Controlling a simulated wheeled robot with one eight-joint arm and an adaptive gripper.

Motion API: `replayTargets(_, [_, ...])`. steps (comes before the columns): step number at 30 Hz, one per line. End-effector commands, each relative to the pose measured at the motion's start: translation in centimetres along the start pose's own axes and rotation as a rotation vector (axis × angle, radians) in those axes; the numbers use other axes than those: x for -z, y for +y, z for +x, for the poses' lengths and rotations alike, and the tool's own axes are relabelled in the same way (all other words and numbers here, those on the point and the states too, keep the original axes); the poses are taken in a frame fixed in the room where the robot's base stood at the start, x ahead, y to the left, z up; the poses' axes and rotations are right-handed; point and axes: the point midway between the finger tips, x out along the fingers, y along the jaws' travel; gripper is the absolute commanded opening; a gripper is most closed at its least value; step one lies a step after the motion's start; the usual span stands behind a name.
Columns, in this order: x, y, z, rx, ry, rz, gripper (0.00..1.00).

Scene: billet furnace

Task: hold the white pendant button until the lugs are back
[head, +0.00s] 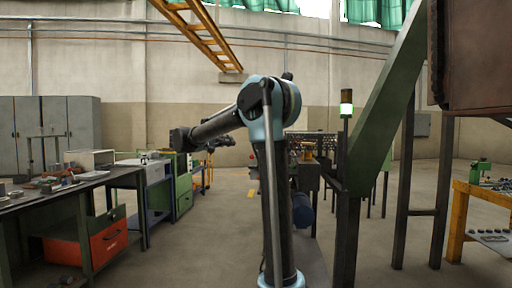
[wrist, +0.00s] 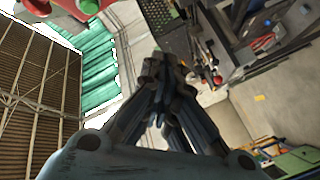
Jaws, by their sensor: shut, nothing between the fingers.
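My gripper (wrist: 160,68) is shut in the wrist view, its dark fingers together with nothing between them. In the head view my arm reaches left from its column, and I cannot clearly make out the gripper there. A red body with rounded green parts (wrist: 88,6) is cut off at the top left of the wrist view, apart from the fingertips. I cannot tell whether it is the pendant. I cannot make out a white button in either view. I cannot identify the lugs either.
A signal lamp (head: 346,103) is lit on a post beside a thick green slanted beam (head: 385,105). A workbench (head: 60,190) with loose parts stands left, a yellow-framed table (head: 485,190) right. Open floor (head: 215,235) lies between the workbench and my arm.

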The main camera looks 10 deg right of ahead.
Motion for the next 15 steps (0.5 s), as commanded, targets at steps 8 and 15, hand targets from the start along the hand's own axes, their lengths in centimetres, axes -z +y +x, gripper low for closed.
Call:
replayTargets(8, [-1.4,1.4,1.9,-0.002,-0.003,0.000,0.00])
replayTargets(15, [-2.9,2.9,4.0,-0.002,-0.003,0.000,0.00])
